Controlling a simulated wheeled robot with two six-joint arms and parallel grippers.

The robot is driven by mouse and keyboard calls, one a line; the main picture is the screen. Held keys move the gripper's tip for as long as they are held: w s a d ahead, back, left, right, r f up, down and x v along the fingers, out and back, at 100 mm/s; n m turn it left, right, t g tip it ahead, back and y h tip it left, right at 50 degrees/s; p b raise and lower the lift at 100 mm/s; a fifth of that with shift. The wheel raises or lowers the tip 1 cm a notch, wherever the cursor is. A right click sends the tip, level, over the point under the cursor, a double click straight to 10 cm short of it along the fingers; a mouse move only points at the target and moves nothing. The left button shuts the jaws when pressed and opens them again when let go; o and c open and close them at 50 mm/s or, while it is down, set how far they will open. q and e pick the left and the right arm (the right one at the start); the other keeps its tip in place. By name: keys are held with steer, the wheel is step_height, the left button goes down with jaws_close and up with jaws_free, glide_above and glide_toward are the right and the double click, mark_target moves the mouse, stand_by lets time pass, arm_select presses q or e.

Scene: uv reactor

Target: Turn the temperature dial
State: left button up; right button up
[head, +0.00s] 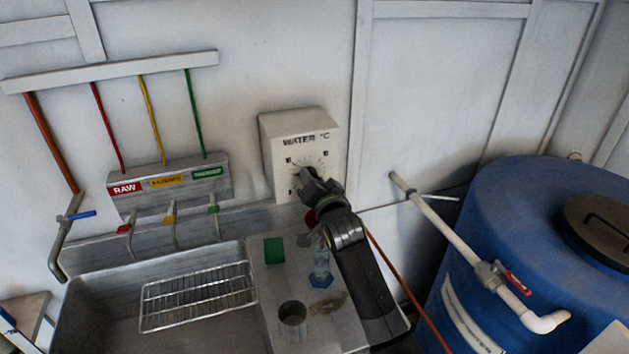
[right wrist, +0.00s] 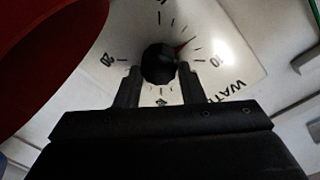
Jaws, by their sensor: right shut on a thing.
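The temperature dial is a black knob (right wrist: 158,64) on the face of a white box marked "WATER °C" (head: 297,141), fixed to the wall. Tick marks and numbers ring the knob, and a red pointer shows beside it in the right wrist view. My right gripper (right wrist: 156,80) has one finger on each side of the knob and is shut on it. In the head view my right gripper (head: 308,178) covers most of the knob. My left gripper is not in view.
A metal sink with a wire rack (head: 198,296) is at lower left, below coloured taps and a labelled panel (head: 168,185). A green block (head: 273,250), a glass cylinder (head: 320,268) and a metal cup (head: 292,314) stand near my right arm. A blue barrel (head: 540,240) is at right.

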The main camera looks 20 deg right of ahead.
steer(key=shift+f, duration=0.1)
steer(key=o, duration=1)
steer(key=shift+w+a, duration=0.1)
steer(key=shift+w, duration=0.05)
steer(key=s+r+b, duration=0.1)
steer(key=s+b, duration=0.3)
steer(key=s, duration=1.3)
steer(key=shift+s, duration=0.25)
